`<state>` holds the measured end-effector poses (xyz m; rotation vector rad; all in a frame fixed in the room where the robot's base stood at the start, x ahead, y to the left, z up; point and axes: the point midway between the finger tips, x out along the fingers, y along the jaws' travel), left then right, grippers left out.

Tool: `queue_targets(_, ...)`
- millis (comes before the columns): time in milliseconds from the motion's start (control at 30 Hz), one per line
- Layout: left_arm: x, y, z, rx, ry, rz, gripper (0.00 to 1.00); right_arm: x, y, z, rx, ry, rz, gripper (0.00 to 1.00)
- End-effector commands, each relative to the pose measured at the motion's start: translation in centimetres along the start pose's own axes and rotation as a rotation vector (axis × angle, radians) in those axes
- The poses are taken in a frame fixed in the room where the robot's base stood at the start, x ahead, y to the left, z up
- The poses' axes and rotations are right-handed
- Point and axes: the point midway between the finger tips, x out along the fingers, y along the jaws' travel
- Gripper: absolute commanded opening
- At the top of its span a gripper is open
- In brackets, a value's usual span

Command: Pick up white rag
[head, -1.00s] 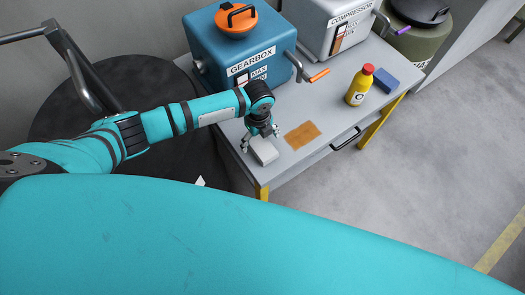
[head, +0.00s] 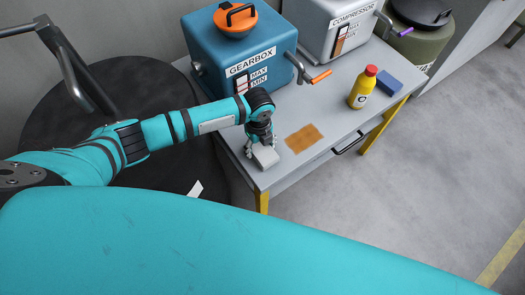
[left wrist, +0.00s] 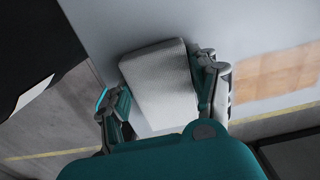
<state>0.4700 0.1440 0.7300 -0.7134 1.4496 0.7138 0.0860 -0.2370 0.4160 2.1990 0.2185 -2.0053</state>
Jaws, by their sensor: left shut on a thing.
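The white rag (head: 265,158) is a folded, block-like pad on the grey table near its left front corner. In the left wrist view the rag (left wrist: 160,80) lies between my gripper's two fingers. My left gripper (head: 262,149) reaches down over it from the left. The fingers of the left gripper (left wrist: 165,92) are closed on the rag's two sides. I cannot tell whether the rag is clear of the tabletop. My right gripper is not in view.
A brown cloth-like patch (head: 304,138) lies just right of the rag. A yellow bottle (head: 362,88) and a blue block (head: 389,81) stand farther right. The blue gearbox (head: 235,55) and the grey compressor (head: 330,27) stand at the back of the table (head: 325,110).

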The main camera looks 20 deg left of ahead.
Motion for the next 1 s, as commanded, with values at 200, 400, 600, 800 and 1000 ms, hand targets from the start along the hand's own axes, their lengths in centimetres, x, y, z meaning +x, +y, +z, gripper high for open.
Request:
queue_targets(200,-0.1,0.0,0.0,0.000,0.000,0.000,0.29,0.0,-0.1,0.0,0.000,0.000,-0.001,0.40)
queue_targets(400,-1.2,-0.1,0.1,0.001,0.000,-0.002,0.29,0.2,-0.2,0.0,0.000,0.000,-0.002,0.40)
queue_targets(600,-3.5,0.5,-0.5,0.003,0.001,0.002,0.29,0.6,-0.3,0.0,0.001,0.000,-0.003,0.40)
queue_targets(800,-3.9,3.9,-4.0,0.006,0.003,0.001,0.29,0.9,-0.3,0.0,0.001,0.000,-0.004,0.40)
queue_targets(1000,-4.4,7.5,-7.8,0.005,0.003,0.000,0.29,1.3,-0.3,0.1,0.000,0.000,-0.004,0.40)
